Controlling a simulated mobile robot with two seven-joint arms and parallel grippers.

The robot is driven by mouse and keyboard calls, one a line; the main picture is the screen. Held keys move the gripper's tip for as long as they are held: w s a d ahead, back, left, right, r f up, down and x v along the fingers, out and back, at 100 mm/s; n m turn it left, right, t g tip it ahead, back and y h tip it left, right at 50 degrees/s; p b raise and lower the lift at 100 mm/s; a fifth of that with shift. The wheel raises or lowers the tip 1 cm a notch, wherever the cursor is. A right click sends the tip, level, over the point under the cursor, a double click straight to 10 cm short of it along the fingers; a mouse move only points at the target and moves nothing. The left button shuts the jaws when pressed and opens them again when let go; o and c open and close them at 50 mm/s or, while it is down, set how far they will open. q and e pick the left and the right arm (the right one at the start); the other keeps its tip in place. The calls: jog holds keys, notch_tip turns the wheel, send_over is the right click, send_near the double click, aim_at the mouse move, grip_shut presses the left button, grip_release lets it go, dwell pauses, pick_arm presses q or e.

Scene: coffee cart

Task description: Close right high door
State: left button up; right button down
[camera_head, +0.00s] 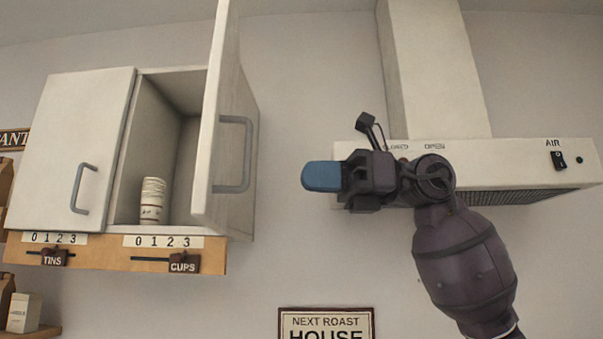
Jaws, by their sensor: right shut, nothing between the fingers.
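The right high door (222,125) of the white wall cabinet stands open, swung out toward me, with a grey bar handle (247,155) on its face. Behind it the right compartment (182,140) is open and holds a stack of white cups (152,201). The left door (80,150) of the cabinet is closed. My right gripper (322,176) has blue fingertips and is shut and empty. It is to the right of the door, apart from the handle, in front of the range hood. My left gripper is not in view.
The range hood (520,165) with its AIR switch is on the right, behind my right arm. A wooden strip (110,259) with TINS and CUPS sliders runs below the cabinet. A sign (327,322) is at the bottom. Bare wall lies between door and gripper.

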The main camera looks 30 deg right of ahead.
aim_at(210, 172)
jog(key=p+x, duration=0.1)
jog(key=x, duration=0.9)
jog(key=shift+a+r+p, duration=0.1)
jog(key=shift+p, duration=0.2)
jog(key=shift+x, duration=0.85)
